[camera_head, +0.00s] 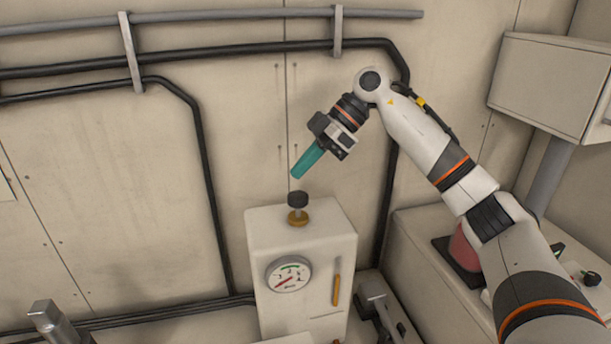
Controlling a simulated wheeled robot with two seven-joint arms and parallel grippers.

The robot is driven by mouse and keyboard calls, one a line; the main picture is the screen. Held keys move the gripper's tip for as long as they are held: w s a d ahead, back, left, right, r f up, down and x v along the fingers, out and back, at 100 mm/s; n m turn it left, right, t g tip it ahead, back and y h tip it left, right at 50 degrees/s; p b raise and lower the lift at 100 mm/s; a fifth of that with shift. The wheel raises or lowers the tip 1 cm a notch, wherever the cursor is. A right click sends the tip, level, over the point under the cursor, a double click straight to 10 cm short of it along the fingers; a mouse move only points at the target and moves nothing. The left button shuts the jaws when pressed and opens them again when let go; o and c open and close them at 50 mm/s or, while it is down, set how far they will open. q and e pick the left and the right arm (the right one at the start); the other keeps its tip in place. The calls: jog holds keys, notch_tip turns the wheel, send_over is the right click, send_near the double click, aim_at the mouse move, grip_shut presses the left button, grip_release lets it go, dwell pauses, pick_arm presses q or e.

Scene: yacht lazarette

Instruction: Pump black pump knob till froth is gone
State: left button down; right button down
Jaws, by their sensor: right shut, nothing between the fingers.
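The black pump knob (298,199) stands upright on a short stem above a brass collar, on top of a white pump box (258,230). My right gripper (296,175), with teal fingers, is shut and empty. It points down and to the left, just above the knob in the picture, with a small gap between them. A round gauge (289,275) with a red needle is on the front of the box. No froth can be made out in this view. My left gripper is not in view.
Black pipes (205,170) run along the wall. A red object (464,248) sits on the white counter at the right, partly behind my right arm.

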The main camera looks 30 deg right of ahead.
aim_at(306, 195)
jog(key=f, duration=0.3)
jog(key=shift+s+d+f, duration=0.1)
jog(key=shift+d+f, duration=0.05)
jog(key=shift+d, duration=0.1)
jog(key=shift+a, duration=0.1)
jog(key=shift+f, duration=1.85)
